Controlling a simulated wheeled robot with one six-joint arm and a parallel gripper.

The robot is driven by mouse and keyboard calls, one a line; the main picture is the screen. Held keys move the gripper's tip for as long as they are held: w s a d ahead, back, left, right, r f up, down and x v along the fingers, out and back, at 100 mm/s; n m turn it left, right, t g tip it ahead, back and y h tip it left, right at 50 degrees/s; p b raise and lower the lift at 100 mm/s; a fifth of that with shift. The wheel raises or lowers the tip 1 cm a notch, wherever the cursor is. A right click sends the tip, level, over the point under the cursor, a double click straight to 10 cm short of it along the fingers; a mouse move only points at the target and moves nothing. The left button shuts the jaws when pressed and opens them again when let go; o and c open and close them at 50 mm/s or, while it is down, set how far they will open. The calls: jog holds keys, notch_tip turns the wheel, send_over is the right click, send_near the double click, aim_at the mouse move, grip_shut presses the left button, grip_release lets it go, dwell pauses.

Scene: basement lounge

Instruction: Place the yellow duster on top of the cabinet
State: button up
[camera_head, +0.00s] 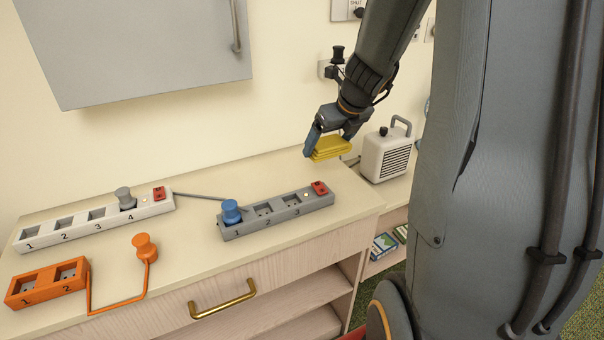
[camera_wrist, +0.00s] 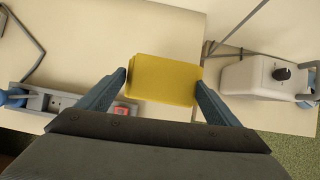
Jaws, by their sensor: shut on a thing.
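The yellow duster (camera_head: 329,149) is a folded yellow block between my gripper's fingers, in the air near the wall. My gripper (camera_head: 331,138) is shut on it, one finger at each side. In the wrist view the duster (camera_wrist: 163,80) sits between the two blue-grey fingertips (camera_wrist: 161,82). Below is the pale top of a low wooden cabinet (camera_head: 285,165) with a brass handle. The duster appears over its right end; its exact height above the top is hard to tell.
A grey power strip (camera_head: 290,212) with a blue plug, a white strip (camera_head: 85,226) and an orange strip (camera_head: 48,283) with a corded plug lie on the top. A white heater (camera_head: 386,155) stands right of the gripper. A grey wall cabinet (camera_head: 140,50) hangs upper left.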

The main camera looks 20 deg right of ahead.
notch_tip(320, 180, down, 8)
jog(key=b, duration=0.4)
jog(key=shift+f, duration=0.2)
jog(key=shift+f, duration=0.1)
jog(key=o, duration=0.9)
